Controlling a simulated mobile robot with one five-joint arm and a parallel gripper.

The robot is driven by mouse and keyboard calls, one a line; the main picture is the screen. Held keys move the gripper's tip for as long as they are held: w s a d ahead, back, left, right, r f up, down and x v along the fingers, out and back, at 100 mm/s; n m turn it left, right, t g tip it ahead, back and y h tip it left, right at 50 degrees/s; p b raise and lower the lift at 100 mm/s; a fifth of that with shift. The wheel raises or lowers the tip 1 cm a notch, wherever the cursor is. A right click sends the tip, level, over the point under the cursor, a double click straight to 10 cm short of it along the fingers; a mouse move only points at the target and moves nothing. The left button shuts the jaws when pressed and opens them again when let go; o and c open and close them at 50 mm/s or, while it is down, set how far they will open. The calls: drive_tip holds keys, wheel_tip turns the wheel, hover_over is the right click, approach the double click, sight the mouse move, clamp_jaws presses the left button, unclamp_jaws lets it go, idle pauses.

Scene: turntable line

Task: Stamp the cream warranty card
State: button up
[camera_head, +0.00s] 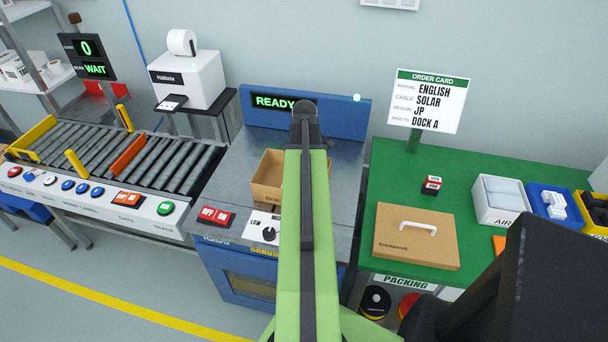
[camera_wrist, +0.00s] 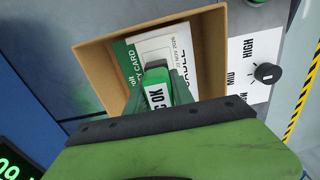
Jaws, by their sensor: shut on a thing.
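Inside the box lies the pale warranty card (camera_wrist: 133,62), with "Y CARD" legible and a green edge. In the head view my arm covers the gripper and part of the box (camera_head: 266,178).
The box stands on a grey metal station with a READY display (camera_head: 275,102), OFF/ON buttons (camera_head: 215,216) and a dial (camera_head: 268,233). The green packing table (camera_head: 385,175) holds a small red-and-black block (camera_head: 431,185), a brown lid with a handle (camera_head: 417,240) and several bins.

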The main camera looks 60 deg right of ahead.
drive_tip(key=shift+f+b, duration=0.4)
idle(0.7)
drive_tip(key=shift+r, duration=0.1)
idle(0.5)
wheel_tip(320, 180, up, 7)
drive_tip(key=p, duration=0.7)
